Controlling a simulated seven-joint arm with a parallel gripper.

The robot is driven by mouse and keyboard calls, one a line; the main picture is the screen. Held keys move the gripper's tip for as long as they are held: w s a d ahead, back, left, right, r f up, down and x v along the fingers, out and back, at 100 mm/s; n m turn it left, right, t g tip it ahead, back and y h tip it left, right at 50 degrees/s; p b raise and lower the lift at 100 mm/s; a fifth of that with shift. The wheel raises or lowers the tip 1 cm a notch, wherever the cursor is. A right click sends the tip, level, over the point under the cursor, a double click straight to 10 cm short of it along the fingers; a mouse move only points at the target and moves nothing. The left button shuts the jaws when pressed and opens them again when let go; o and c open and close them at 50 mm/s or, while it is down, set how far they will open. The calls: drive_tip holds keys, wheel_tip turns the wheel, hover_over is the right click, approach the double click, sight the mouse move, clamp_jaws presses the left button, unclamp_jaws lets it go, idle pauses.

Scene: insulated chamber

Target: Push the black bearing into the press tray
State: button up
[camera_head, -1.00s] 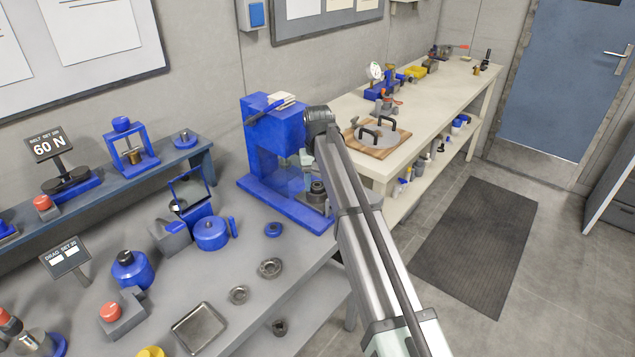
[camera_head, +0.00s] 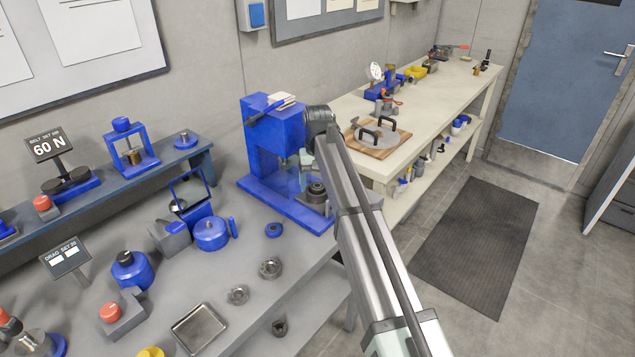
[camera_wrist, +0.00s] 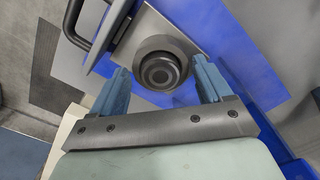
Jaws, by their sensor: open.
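The black bearing (camera_wrist: 160,71) is a dark round ringed part. In the wrist view it sits on a light grey metal plate (camera_wrist: 143,28), which looks like the press tray. My gripper (camera_wrist: 162,80) is open, with one blue finger on each side of the bearing; I cannot tell whether they touch it. In the head view a dark round part, likely the bearing (camera_head: 317,189), sits at the right front of the blue press (camera_head: 273,135). My arm hides most of my gripper there.
A dark bar handle (camera_wrist: 73,20) stands beside the plate in the wrist view. In the head view, metal rings (camera_head: 270,267), a shallow metal tray (camera_head: 198,328) and blue fixtures (camera_head: 211,233) occupy the grey bench. A pale bench (camera_head: 440,100) stands behind my arm.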

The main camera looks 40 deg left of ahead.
sight(318, 187)
wheel_tip(318, 187, up, 14)
idle(0.8)
drive_tip(key=shift+d+f, duration=0.1)
drive_tip(key=shift+f, duration=0.05)
